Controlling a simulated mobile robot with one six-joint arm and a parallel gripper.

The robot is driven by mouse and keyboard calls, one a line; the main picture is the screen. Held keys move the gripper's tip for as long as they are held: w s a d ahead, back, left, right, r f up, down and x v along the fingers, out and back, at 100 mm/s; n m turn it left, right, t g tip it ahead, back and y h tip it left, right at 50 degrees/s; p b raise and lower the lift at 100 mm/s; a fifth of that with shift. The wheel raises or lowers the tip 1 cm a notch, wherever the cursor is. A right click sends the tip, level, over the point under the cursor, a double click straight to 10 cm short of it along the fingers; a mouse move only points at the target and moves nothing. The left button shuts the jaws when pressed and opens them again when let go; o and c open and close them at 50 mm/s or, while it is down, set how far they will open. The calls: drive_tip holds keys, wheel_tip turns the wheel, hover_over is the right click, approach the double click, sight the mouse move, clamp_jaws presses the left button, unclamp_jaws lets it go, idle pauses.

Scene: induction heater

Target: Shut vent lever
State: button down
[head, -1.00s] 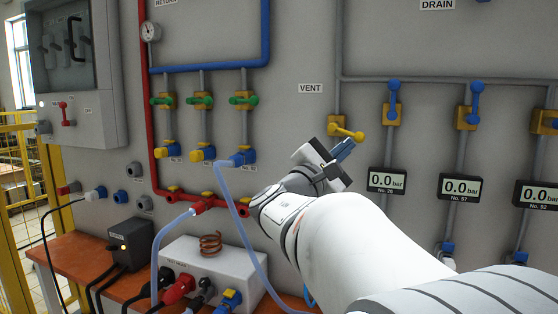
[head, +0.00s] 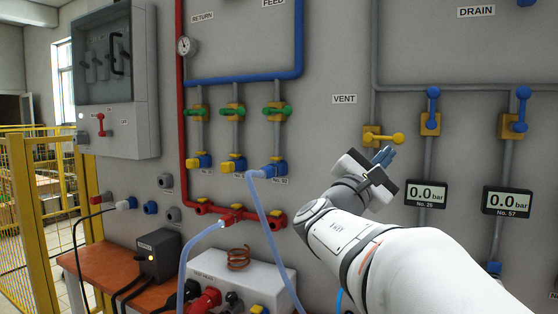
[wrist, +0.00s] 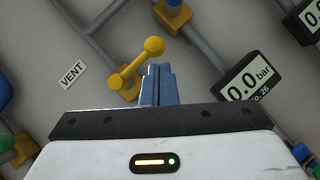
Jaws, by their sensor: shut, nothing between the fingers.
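The vent lever (head: 384,138) is yellow with a ball end and sits on a yellow valve body on the grey vent pipe. It lies crosswise to the pipe, with its ball to the right. The lever also shows in the wrist view (wrist: 137,63), its ball just beyond my fingertips. My gripper (head: 387,153) is shut, its blue-grey fingers together and empty. It is just below the ball end; I cannot tell whether they touch. The fingers show at the centre of the wrist view (wrist: 157,70). The VENT label (head: 344,99) is left of the pipe.
Blue drain levers (head: 432,105) point up along their pipes to the right. Pressure displays (head: 427,194) are on the wall below them. Green-handled valves (head: 232,112) and a clear hose (head: 263,213) are to the left. A bench with a white box (head: 240,277) stands below.

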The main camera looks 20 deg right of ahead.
drive_tip(key=w+d+f+b+v, duration=0.1)
drive_tip(key=f+b+v, duration=0.15)
drive_tip(key=v, duration=0.95)
drive_tip(key=s+f+m+g+y+p, duration=0.3)
drive_tip(key=f+y+p, duration=0.2)
drive_tip(key=f+y, duration=0.15)
drive_tip(key=s+f+m+g+y+p, duration=0.3)
drive_tip(key=s+f+y+p, duration=0.15)
drive_tip(key=f, duration=0.25)
drive_tip(key=s+a+f+m+y+p, duration=0.1)
drive_tip(key=a+f+m+y+p, duration=0.1)
drive_tip(key=a, duration=0.5)
drive_tip(key=s+a+f+m+y+p, duration=0.2)
drive_tip(key=a+m+y+p, duration=0.3)
drive_tip(key=a+y, duration=0.3)
drive_tip(key=shift+a+m+y+p, duration=0.25)
drive_tip(key=shift+m+y+p, duration=0.05)
drive_tip(key=shift+p, duration=0.25)
